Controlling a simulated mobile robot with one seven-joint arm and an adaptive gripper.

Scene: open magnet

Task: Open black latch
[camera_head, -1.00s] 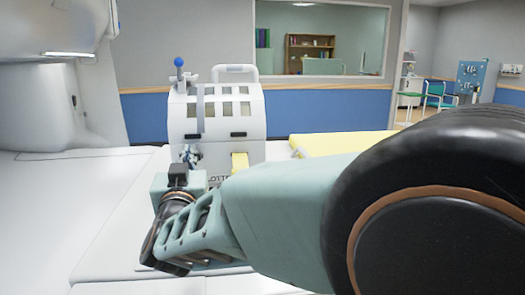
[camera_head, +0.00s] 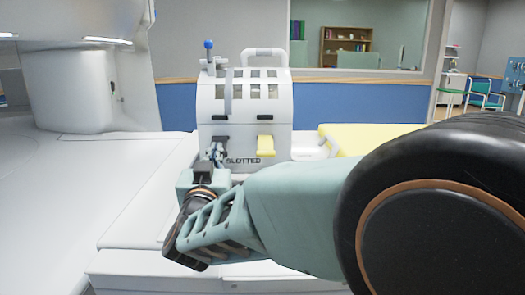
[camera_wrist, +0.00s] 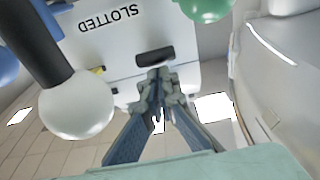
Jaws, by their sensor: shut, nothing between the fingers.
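The black latch (camera_head: 219,141) sits low on the left of the front face of a white slotted housing (camera_head: 245,104). It also shows as a dark rounded bar (camera_wrist: 155,57) in the wrist view. My gripper (camera_head: 215,153) is in front of the latch and hides part of it. In the wrist view my gripper's fingertips (camera_wrist: 160,76) are together and empty, overlapping the edge of the latch. I cannot tell whether they touch it. A yellow latch (camera_head: 265,143) sits to the right on the same face, above the word SLOTTED.
The housing stands on a white table (camera_head: 140,215), with a yellow pad (camera_head: 365,137) to its right. A blue-tipped lever (camera_head: 208,46) rises from its top left. A large white scanner (camera_head: 75,80) is at left. In the wrist view a white ball (camera_wrist: 76,104) on a black rod is close.

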